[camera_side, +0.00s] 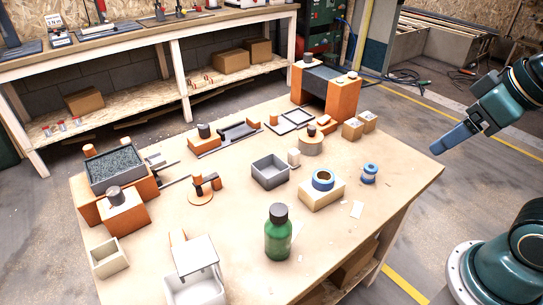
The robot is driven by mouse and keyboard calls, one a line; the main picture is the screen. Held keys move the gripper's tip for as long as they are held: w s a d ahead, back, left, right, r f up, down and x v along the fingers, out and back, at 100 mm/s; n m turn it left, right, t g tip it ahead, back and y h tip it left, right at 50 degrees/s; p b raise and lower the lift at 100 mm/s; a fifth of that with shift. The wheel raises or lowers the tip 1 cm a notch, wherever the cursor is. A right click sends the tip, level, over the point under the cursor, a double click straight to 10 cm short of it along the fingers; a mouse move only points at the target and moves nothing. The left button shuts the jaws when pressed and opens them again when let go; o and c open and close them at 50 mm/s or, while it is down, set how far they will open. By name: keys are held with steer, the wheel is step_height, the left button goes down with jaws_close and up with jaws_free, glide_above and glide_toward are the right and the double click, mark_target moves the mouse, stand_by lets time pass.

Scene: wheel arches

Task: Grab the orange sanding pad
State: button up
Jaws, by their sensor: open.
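Several small orange pieces lie on the wooden table (232,255), and I cannot tell for sure which one is the sanding pad. An orange block (204,145) with a black knob stands farther back. A small orange piece (323,119) sits near a round tan block at the back right. My gripper (438,148) is open and empty, in the air off the table's right edge, apart from all of these.
A grey open box (270,172) stands mid-table. A green bottle (278,238) stands upright at the front. A tan block (321,194) carries a blue ring, with a blue spool (369,174) beside it. Orange supports (341,101) hold a dark arch at the back.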

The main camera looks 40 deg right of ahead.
steer(key=shift+o, duration=0.3)
steer(key=w+a+r+n+y, duration=0.1)
steer(key=w+a+n, duration=0.15)
steer(key=w, duration=0.35)
steer(key=w+a+r+n, duration=0.2)
steer(key=w+a, duration=0.2)
steer(key=w, duration=0.2)
steer(key=n+g+y, duration=0.3)
steer(key=n+g, duration=0.1)
steer(key=n, duration=0.7)
glide_above(178, 239)
steer(key=s+d, duration=0.1)
steer(key=d, duration=0.4)
step_height(178, 239, down, 21)
steer(key=shift+s+a+x, duration=0.1)
steer(key=shift+s+x, duration=0.05)
steer(key=shift+x, duration=1.95)
steer(key=shift+s+a+x, duration=0.1)
steer(key=shift+x, duration=2)
